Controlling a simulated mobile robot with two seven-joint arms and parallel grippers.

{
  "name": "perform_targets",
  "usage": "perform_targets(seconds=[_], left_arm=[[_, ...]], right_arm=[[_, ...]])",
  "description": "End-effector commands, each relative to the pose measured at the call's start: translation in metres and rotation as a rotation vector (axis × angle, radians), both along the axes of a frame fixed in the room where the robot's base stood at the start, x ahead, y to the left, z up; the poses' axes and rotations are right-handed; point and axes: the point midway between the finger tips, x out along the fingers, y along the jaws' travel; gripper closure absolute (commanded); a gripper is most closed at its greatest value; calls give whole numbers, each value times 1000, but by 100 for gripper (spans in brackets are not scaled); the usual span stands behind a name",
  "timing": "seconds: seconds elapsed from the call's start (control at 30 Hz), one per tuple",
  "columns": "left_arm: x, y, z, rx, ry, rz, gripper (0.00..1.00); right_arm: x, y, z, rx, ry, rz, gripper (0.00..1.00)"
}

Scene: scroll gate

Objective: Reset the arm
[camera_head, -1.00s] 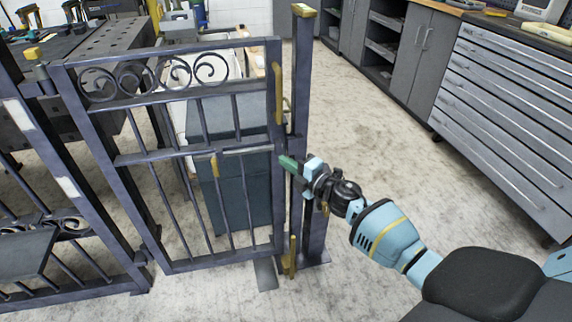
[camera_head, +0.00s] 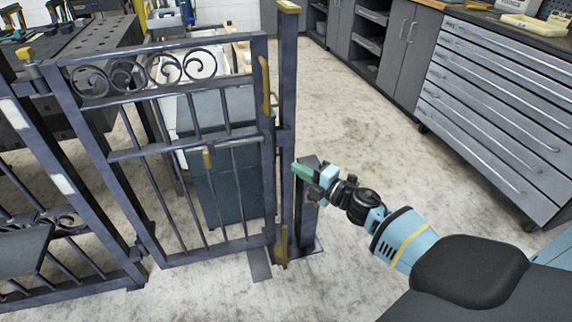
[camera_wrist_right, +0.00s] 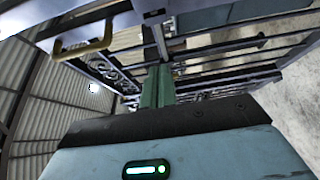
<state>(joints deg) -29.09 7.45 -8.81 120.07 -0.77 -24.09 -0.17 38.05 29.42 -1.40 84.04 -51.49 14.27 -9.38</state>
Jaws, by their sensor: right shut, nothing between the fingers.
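My right gripper (camera_head: 299,170) has green fingertips and a light blue body. Its fingers are pressed together with nothing between them. It is just right of the gate's tall latch-side post (camera_head: 287,95); I cannot tell whether it touches the post. The dark scroll gate (camera_head: 190,144) fills the left half of the head view, and its swing edge stands beside that post. A brass pull handle (camera_head: 264,85) is high on the gate's edge. The closed green fingers (camera_wrist_right: 157,85) show in the right wrist view, with a brass handle (camera_wrist_right: 85,48) at upper left. My left gripper is not in view.
A brass fitting (camera_head: 282,247) is low by the post. A blue-grey bin (camera_head: 226,185) stands behind the gate bars. A workbench (camera_head: 100,45) is at the back left. Grey drawers (camera_head: 490,110) line the right wall. The concrete floor (camera_head: 370,120) between post and drawers is clear.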

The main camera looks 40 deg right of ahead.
Motion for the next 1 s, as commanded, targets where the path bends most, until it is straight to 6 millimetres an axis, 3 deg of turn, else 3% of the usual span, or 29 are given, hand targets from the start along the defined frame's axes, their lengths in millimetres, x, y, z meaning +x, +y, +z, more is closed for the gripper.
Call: perform_targets(seconds=[0.1,0.3,0.8,0.87,1.0], left_arm=[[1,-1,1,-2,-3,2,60],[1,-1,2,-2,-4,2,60],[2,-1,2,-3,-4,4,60],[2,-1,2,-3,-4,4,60],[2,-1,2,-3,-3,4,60]], right_arm=[[-17,-7,0,-1,2,2,100],[-32,-14,0,1,1,2,100],[-35,-15,-1,3,2,1,100],[-39,-12,-6,17,11,-1,100],[-68,6,-40,130,85,-27,100]])
